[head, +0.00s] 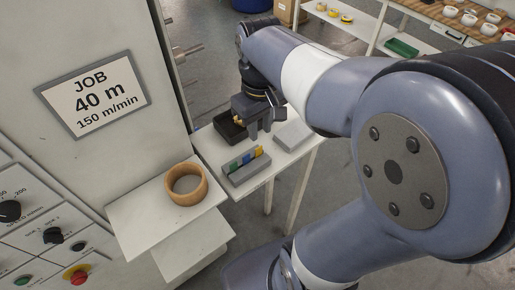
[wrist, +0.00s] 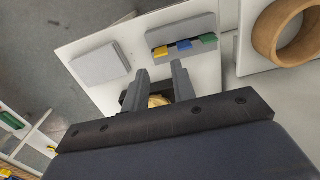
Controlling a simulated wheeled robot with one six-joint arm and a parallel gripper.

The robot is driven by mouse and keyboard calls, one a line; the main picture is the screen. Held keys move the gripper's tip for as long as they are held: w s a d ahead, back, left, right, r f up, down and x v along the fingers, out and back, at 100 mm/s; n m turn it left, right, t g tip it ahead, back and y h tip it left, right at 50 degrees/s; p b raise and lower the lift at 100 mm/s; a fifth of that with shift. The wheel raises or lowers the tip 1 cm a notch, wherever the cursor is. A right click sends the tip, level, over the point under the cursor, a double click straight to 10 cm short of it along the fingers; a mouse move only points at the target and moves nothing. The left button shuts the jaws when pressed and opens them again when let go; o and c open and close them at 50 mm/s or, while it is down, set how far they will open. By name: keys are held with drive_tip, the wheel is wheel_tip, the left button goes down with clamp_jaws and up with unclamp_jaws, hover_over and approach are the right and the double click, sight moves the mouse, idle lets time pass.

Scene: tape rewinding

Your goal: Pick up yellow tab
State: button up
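The yellow tab (head: 258,151) stands upright at the right end of a grey holder (head: 246,172), beside a blue tab (head: 248,158) and a green tab (head: 234,166). In the wrist view the yellow tab (wrist: 161,52) sticks out from the holder's edge, just beyond my fingertips. My gripper (head: 260,132) is above the small table, behind the holder, near a dark tray (head: 227,127). In the wrist view my gripper (wrist: 158,75) has its two fingers apart with nothing held between them. The fingers and gripper body hide much of the tray.
A grey flat block (head: 293,135) lies on the white table right of the holder. A tan tape roll (head: 186,185) sits on a white shelf to the left. A yellowish round thing (wrist: 158,101) shows in the tray. The machine panel (head: 92,93) stands at left.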

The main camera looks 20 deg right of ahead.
sight(259, 153)
wheel_tip(259, 153, down, 8)
drive_tip(key=shift+w+a+r, duration=0.1)
drive_tip(key=shift+w, duration=0.05)
idle(0.3)
clamp_jaws()
